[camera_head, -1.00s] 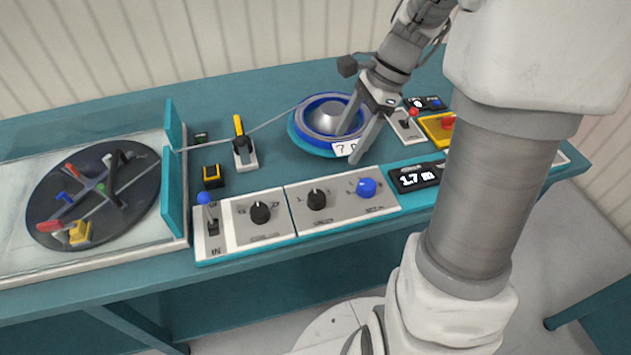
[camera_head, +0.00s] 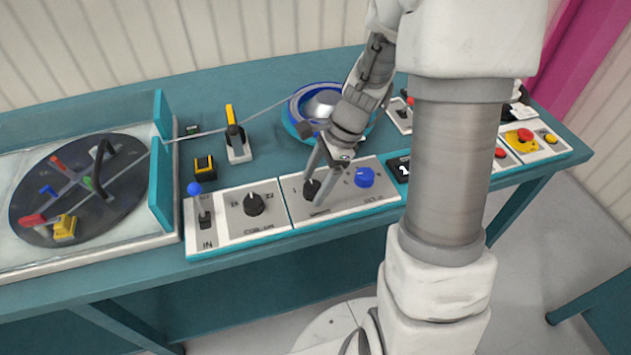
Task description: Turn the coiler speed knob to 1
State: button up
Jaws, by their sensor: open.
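The coiler panel (camera_head: 233,222) has a label under its black knob that seems to read "COILER". That coiler knob (camera_head: 254,204) is uncovered, and its scale marks are too blurred to read. My gripper (camera_head: 314,190) is open, pointing down over the neighbouring panel (camera_head: 345,203) to the right. Its fingers are at that panel's black knob (camera_head: 311,188), partly covering it. I cannot tell whether they touch it. My gripper is clearly apart from the coiler knob.
A blue-tipped lever (camera_head: 202,205) stands left of the coiler knob, and a blue knob (camera_head: 365,177) is right of my gripper. A yellow-handled lever (camera_head: 234,135) and blue reel (camera_head: 300,103) stand behind. A red stop button (camera_head: 520,138) is far right.

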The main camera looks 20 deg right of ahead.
grip_shut()
dwell(0.4)
jog(key=shift+n+p, duration=0.3)
jog(key=n+g+p, duration=0.1)
jog(key=n, duration=0.1)
jog(key=n+g+p, duration=0.1)
jog(key=n, duration=0.1)
jog(key=shift+w+r+n, duration=0.15)
jog(key=shift+w+n, duration=0.05)
jog(key=shift+n, duration=0.1)
jog(key=n+g+h+p, duration=0.1)
jog(key=n+p, duration=0.1)
jog(key=n, duration=0.1)
jog(key=shift+a+n, duration=0.1)
jog(key=shift+n, duration=0.2)
jog(key=shift+w+n+g+h+p, duration=0.1)
jog(key=shift+n+g+h+p, duration=0.4)
jog(key=shift+n, duration=1)
